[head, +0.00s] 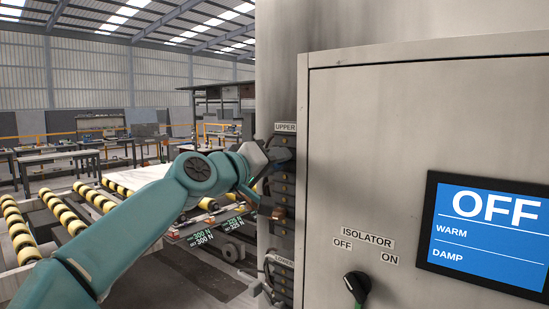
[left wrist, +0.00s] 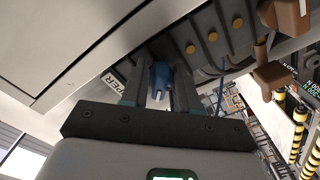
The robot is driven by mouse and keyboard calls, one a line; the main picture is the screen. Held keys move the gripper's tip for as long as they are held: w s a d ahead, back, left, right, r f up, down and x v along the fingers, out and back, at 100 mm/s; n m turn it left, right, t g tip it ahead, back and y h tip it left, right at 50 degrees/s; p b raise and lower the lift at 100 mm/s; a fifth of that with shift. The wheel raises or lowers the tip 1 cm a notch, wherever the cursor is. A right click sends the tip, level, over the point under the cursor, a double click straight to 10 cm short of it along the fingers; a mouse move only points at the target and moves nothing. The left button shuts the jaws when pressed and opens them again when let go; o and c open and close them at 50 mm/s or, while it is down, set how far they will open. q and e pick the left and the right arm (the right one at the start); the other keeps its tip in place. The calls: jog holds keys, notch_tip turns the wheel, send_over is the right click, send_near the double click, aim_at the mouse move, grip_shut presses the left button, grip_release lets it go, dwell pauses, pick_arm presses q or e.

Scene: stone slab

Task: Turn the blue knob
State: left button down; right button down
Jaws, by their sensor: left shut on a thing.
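The blue knob (left wrist: 161,75) shows in the left wrist view between the two fingers of my left gripper (left wrist: 158,88). The gripper is shut on it. In the head view my left gripper (head: 281,153) is at the dark strip just below the UPPER label (head: 286,127), on the side of the cabinet. There the gripper hides most or all of the knob, and I cannot tell how far it is turned. My right gripper is in neither view.
A brown knob (head: 279,213) sticks out lower on the same strip, above the LOWER label (head: 284,260). The grey cabinet (head: 380,130) bears a screen (head: 485,235) reading OFF, WARM and DAMP. A black isolator switch (head: 356,285) sits below. Striped rollers (head: 65,215) lie at left.

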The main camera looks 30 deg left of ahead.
pick_arm(q)
jog(key=shift+r+n+p, duration=0.2)
jog(key=shift+n+p, duration=0.15)
jog(key=shift+n, duration=1.25)
jog(key=c, duration=1.1)
grip_release()
jog(key=shift+c, duration=0.2)
jog(key=shift+f, duration=0.15)
jog(key=s+a+b, duration=0.1)
jog(key=s+b, duration=0.4)
jog(key=s, duration=1.1)
jog(key=shift+s+a, duration=0.15)
